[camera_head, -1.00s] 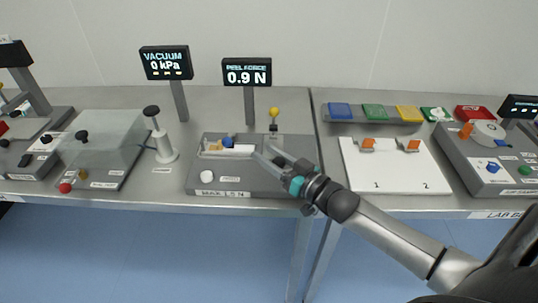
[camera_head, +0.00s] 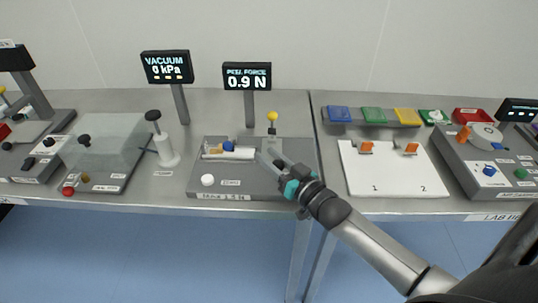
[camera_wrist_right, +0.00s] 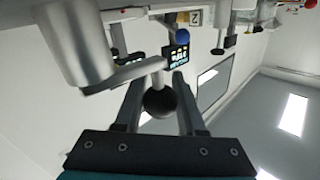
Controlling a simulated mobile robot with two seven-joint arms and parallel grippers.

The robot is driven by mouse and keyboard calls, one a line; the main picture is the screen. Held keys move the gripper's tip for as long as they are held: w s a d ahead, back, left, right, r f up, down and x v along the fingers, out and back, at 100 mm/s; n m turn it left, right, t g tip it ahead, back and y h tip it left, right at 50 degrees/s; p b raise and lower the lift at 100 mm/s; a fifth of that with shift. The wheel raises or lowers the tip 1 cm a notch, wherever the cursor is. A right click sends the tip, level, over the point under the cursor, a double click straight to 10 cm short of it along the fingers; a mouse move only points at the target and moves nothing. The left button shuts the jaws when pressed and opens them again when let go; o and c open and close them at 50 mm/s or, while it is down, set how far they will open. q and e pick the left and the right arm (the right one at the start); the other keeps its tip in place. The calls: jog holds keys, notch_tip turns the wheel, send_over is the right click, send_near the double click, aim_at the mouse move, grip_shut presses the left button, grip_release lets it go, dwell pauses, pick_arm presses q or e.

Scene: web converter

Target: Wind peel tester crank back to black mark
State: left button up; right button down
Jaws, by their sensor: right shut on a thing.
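The peel tester (camera_head: 305,180) is a grey flat unit with a PEEL FORCE display (camera_head: 247,77) reading 0.9 N. My right gripper (camera_head: 266,153) is at the right part of its top. In the right wrist view, the gripper's two fingers (camera_wrist_right: 158,100) are shut on the dark round crank knob (camera_wrist_right: 160,103). The light crank arm (camera_wrist_right: 137,73) runs from the knob toward a pale cylinder (camera_wrist_right: 75,45). In the head view my fingers hide the crank knob. I cannot make out the black mark. My left gripper is not in view.
A yellow-knobbed post (camera_head: 272,117) stands behind the gripper, and a blue knob (camera_head: 228,146) is to its left. A white button (camera_head: 207,180) is at the front. A white board (camera_head: 395,180) with two orange clips lies right. A clear-covered unit (camera_head: 105,145) stands left.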

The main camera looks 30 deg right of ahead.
jog(key=shift+w+d+r+m+h+p, duration=0.1)
jog(key=shift+w+d+m+h+p, duration=0.1)
jog(key=shift+m+h+p, duration=0.3)
jog(key=shift+w+d+m+h+p, duration=0.1)
jog(key=shift+d+m+h, duration=0.15)
jog(key=shift+h, duration=0.45)
jog(key=c, duration=0.5)
grip_release()
jog(key=shift+s, duration=0.15)
jog(key=s, duration=1.5)
jog(key=shift+p, duration=0.3)
jog(key=shift+d, duration=0.1)
